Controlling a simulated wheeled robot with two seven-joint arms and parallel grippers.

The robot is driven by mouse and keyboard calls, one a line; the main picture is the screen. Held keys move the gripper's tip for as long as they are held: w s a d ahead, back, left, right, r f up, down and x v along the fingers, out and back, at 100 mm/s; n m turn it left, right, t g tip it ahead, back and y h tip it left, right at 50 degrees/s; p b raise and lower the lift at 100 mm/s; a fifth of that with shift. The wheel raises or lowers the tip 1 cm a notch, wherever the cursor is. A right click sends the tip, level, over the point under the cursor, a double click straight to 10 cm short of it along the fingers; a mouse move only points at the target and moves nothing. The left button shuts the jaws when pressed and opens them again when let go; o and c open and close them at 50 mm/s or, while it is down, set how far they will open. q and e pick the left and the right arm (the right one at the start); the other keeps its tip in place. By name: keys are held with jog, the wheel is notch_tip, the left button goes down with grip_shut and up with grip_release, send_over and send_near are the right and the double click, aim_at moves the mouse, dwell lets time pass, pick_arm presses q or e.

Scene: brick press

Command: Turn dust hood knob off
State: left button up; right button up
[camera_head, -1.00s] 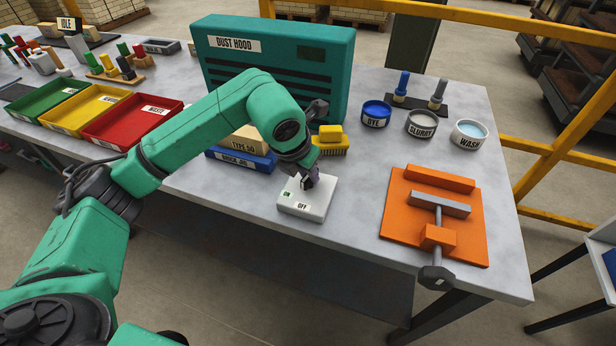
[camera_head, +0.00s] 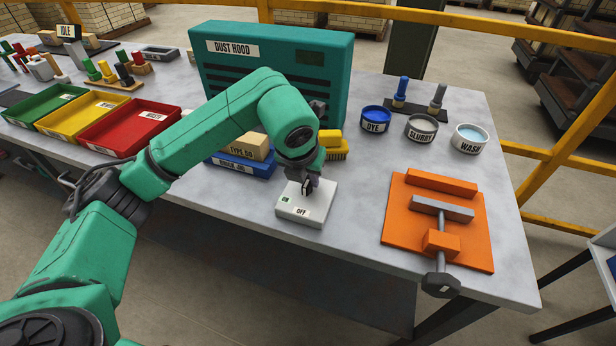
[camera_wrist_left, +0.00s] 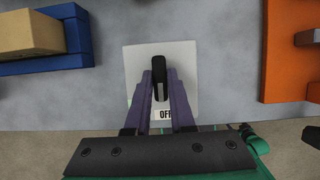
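The switch box (camera_head: 318,207) is a white block near the table's front edge, with an ON label (camera_head: 285,199) at left and an OFF label (camera_head: 301,211) to its right. My left gripper (camera_head: 307,187) is over the box and hides most of the knob in the head view. In the left wrist view, the black knob (camera_wrist_left: 160,75) stands upright between the two purple fingers, which lie close against both its sides. Its long axis runs toward the partly covered OFF label (camera_wrist_left: 163,115). The teal dust hood (camera_head: 272,75) stands behind. My right gripper is not in view.
The blue rinse tray (camera_head: 240,165) with a tan block (camera_head: 248,146) is left of the box, and a yellow brush (camera_head: 332,144) is behind it. An orange press fixture (camera_head: 395,225) is to the right. Bare table lies between box and fixture.

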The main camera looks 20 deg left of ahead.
pick_arm(q)
jog(key=o, duration=0.4)
jog(key=shift+c, duration=0.2)
jog(key=shift+r, duration=0.1)
jog(key=shift+s+r, duration=0.15)
jog(key=shift+r, duration=0.25)
jog(key=v, duration=1.3)
jog(key=shift+s+r, duration=0.25)
